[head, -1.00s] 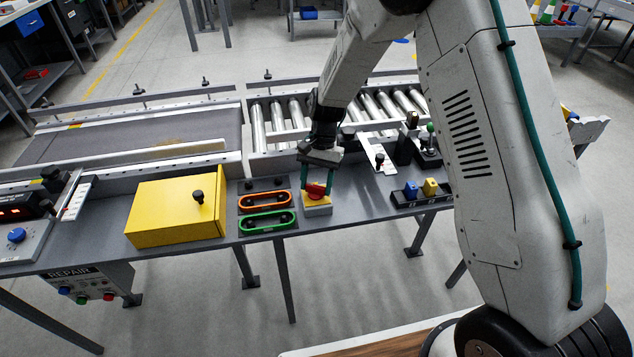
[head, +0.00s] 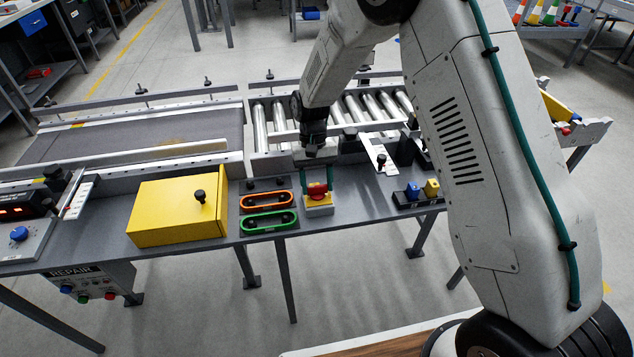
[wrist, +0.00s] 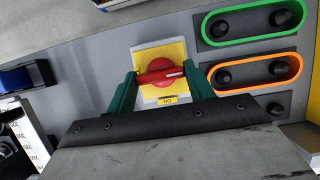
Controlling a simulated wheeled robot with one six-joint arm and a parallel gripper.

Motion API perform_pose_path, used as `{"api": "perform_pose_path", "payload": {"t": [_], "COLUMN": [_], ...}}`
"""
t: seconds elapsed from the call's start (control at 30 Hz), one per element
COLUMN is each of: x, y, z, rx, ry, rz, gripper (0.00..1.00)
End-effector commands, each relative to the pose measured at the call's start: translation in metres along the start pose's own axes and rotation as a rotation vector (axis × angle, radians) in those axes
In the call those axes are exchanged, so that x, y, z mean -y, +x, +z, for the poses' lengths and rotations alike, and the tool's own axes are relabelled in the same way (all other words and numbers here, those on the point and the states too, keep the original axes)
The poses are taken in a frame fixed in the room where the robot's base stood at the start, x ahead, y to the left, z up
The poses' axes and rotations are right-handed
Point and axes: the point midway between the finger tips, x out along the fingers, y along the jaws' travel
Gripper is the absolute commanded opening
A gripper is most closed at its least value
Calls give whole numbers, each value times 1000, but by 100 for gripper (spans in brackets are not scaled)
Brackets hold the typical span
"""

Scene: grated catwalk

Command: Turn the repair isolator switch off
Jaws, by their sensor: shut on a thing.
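The isolator switch has a red rotary handle (head: 317,190) on a yellow plate (head: 320,199) over a grey base. It stands on the grey bench top, right of the orange and green framed panels. In the wrist view the red handle (wrist: 160,71) lies nearly level across the yellow plate (wrist: 176,50). My gripper (head: 315,186) reaches down over the switch with its green fingers on either side of the handle. In the wrist view my gripper (wrist: 161,78) is shut on the handle's two ends. A small label (wrist: 168,100) on the plate is too small to read surely.
A yellow box (head: 175,212) with a black knob stands left of the orange-framed (head: 266,201) and green-framed (head: 268,222) panels. A block with blue and yellow knobs (head: 420,197) is on the right. Conveyor rollers (head: 365,110) run behind. A REPAIR panel (head: 90,283) hangs below the bench.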

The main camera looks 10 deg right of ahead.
Motion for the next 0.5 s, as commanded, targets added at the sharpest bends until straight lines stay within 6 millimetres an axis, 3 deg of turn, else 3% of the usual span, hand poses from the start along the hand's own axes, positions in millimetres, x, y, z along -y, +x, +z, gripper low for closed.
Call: {"api": "perform_pose_path", "payload": {"t": [0.33,0.37,0.4,0.43,0.5], "x": [0,0,0,0,0], "y": [-1,-1,-1,-1,-1], "z": [0,0,0,0,0], "rx": [-2,-2,-2,-2,-2], "ry": [-5,-5,-5,-5,-4], "rz": [1,1,1,1,1], "gripper": [30,55,67,75,75]}}
